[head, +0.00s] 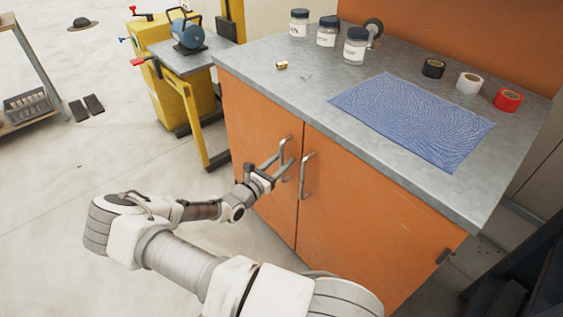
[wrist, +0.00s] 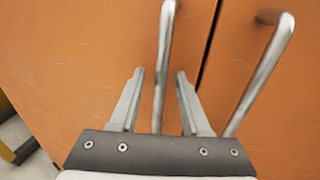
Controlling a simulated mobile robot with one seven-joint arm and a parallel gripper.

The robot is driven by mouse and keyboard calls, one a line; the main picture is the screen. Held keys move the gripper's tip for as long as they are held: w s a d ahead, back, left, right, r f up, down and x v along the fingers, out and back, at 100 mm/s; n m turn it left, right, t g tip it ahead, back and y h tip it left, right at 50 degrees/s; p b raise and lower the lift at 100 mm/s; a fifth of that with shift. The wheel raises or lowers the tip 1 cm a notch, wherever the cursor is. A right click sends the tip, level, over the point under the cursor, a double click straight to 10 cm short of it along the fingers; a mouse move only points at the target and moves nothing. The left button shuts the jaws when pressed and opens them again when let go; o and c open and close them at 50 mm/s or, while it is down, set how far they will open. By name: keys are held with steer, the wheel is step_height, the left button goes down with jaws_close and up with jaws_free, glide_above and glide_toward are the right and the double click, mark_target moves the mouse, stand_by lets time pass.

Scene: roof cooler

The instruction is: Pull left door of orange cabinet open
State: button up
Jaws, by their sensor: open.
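The orange cabinet has a left door (head: 262,150) and a right door (head: 360,220), and both look shut with a dark seam between them. The left door's handle (head: 288,158) is a vertical metal bar near the seam. The right door's handle (head: 306,176) stands just right of it. My gripper (head: 279,166) is open at the left handle. In the wrist view, the left handle (wrist: 164,60) runs down between the two fingers of my gripper (wrist: 158,80), with a gap on each side. The right handle (wrist: 262,75) passes outside the right finger.
The grey cabinet top (head: 270,95) holds jars (head: 327,32), tape rolls (head: 470,82) and a blue cloth (head: 410,118). A yellow machine stand (head: 185,100) is close to the cabinet's left side.

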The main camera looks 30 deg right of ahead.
jaws_close()
stand_by(1.3)
